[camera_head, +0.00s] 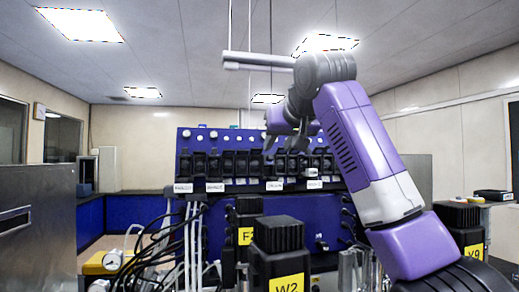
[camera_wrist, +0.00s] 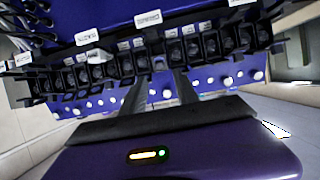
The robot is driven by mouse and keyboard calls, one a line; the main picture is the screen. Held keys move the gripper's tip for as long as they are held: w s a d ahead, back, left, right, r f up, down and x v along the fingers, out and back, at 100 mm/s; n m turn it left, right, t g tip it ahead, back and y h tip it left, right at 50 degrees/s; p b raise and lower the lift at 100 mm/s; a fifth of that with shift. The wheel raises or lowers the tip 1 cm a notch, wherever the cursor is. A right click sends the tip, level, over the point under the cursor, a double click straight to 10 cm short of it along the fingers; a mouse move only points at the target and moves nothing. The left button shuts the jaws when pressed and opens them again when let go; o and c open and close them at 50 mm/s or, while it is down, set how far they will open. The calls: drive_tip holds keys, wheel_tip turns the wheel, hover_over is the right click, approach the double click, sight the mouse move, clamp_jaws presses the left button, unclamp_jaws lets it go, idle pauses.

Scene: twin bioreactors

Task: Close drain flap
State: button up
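A blue panel (camera_head: 190,140) carries a row of black flap-like units (camera_head: 228,163) with white labels below them. The label text is too small to tell surely which unit is the drain flap, or whether its flap is open or closed. My gripper (camera_head: 285,152) is in front of the row, right of its middle, and covers part of it. In the wrist view the row (camera_wrist: 208,45) appears upside down. My gripper's two dark fingers (camera_wrist: 158,92) are apart with nothing between them, pointing at the row. Contact with a unit cannot be told.
Black-capped units with yellow labels stand in front of the panel, marked W2 (camera_head: 288,288) and F (camera_head: 246,236). Another (camera_head: 473,252) stands at right. Black cables and pale tubes (camera_head: 193,240) hang at left. White knobs (camera_wrist: 168,94) line the panel edge.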

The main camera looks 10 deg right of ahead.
sight(270, 159)
drive_tip(key=p+x, duration=0.2)
drive_tip(key=x, duration=0.4)
drive_tip(key=shift+w+f, duration=0.1)
drive_tip(key=shift+w, duration=0.15)
clamp_jaws()
